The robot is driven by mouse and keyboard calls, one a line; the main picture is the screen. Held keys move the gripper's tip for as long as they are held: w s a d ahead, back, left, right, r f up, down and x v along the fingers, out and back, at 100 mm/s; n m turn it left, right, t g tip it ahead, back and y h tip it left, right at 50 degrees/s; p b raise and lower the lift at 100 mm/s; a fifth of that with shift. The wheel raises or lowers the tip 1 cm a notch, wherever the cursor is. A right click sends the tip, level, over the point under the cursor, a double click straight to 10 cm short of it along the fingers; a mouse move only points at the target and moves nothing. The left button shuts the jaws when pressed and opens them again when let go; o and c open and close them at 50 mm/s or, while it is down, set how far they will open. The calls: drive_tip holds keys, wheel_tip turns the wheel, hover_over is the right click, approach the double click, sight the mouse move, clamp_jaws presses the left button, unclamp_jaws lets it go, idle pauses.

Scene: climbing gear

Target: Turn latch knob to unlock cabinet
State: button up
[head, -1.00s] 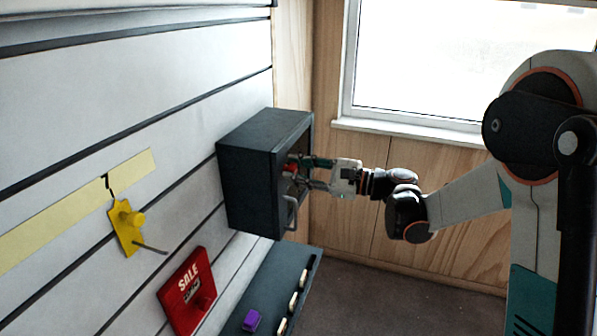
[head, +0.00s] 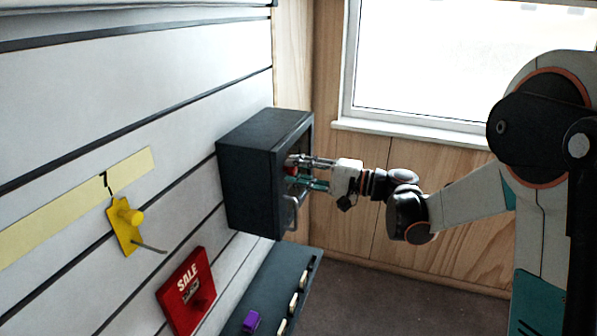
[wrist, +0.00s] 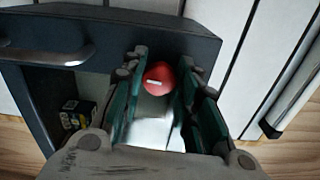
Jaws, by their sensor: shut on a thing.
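The dark grey cabinet (head: 248,180) is mounted on the slatted wall, its front facing right in the head view. The red latch knob (head: 291,170) on its front is mostly hidden by my fingers there. In the wrist view the knob (wrist: 159,76) is round, with a short white mark lying nearly level. My gripper (head: 297,171) reaches in from the right and is shut on the knob, one finger on each side. A grey bar handle (head: 291,213) is below the knob; it shows at the left in the wrist view (wrist: 45,56).
A yellow hook plate (head: 126,225) and a red SALE sign (head: 187,290) are on the wall left of the cabinet. A dark shelf (head: 285,272) below holds a purple block (head: 251,321) and several pale pieces. A small yellow-labelled item (wrist: 75,117) shows within the cabinet's frame.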

drive_tip(key=shift+n, duration=0.6)
drive_tip(key=o, duration=1)
drive_tip(key=shift+o, duration=0.2)
drive_tip(key=shift+d, duration=0.1)
drive_tip(key=v, duration=1.1)
drive_tip(key=shift+s+d, duration=0.15)
drive_tip(key=shift+d, duration=0.2)
